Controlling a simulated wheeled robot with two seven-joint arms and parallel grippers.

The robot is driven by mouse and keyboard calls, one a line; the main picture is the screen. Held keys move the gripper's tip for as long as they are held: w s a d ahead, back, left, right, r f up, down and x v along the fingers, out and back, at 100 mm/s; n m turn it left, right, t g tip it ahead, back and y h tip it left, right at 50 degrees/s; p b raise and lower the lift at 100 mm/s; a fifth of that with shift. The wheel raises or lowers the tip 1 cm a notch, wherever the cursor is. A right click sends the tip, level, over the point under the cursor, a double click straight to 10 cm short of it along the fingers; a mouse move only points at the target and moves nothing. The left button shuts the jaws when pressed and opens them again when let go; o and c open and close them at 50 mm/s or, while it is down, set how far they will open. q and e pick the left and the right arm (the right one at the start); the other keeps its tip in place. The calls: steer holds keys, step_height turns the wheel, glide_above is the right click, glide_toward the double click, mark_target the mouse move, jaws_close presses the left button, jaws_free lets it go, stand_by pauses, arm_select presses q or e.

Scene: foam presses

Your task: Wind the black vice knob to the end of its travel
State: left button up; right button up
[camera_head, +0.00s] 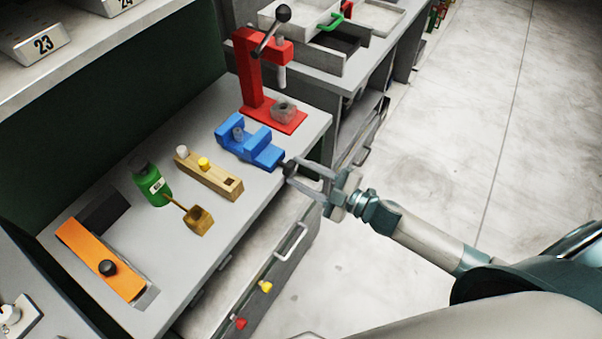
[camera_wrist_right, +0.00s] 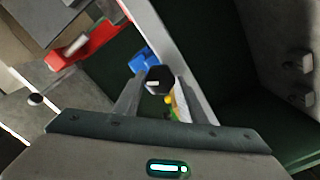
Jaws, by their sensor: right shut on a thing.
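The blue vice (camera_head: 247,146) stands near the right edge of the grey bench top. Its black knob (camera_head: 289,167) sticks out at the vice's right end, past the bench edge. My right gripper (camera_head: 298,170) is shut on the knob, with a finger on either side of it. In the right wrist view the knob (camera_wrist_right: 158,80) shows a white mark on its dark face and sits between the fingertips, with the blue vice (camera_wrist_right: 145,60) behind it. My left gripper is not in view.
A red press (camera_head: 253,75) stands behind the vice. A wooden plane (camera_head: 209,174), a green bottle (camera_head: 149,183), a wooden mallet (camera_head: 198,218) and an orange tool (camera_head: 92,255) stand to the left. An open drawer (camera_head: 262,268) juts out below. The floor at the right is clear.

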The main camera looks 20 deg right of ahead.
steer(key=n+b, duration=0.1)
steer(key=n, duration=0.5)
stand_by(0.5)
steer(key=o, duration=1)
